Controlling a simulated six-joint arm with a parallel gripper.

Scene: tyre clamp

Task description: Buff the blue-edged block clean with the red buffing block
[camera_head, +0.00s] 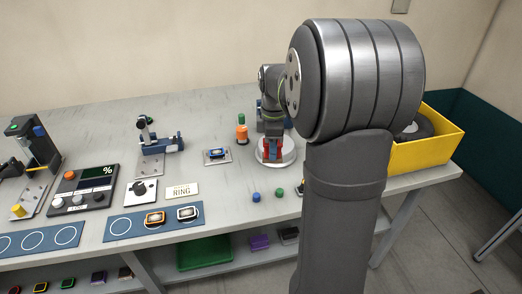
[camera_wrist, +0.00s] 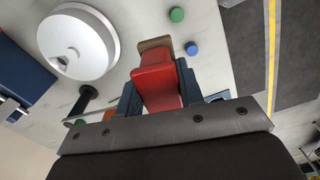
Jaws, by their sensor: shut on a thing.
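My gripper (camera_head: 270,152) is shut on the red buffing block (camera_wrist: 157,84), seen between its dark blue fingers in the wrist view. The block has a brown-tan end. In the head view the gripper points down over or close to a white round disc (camera_head: 287,160); I cannot tell whether the red block touches it. The blue-edged block (camera_head: 216,153) lies on a small grey plate to the left of my gripper, apart from it. Its upper face is too small to judge for dirt. It does not clearly show in the wrist view.
Blue (camera_head: 256,197) and green (camera_head: 279,193) knobs stand near the front edge. An orange-and-green post (camera_head: 242,132) stands behind the plate. A blue mat (camera_head: 122,226) holds orange-edged (camera_head: 154,218) and grey-edged (camera_head: 188,212) blocks. A yellow bin (camera_head: 432,150) is at right.

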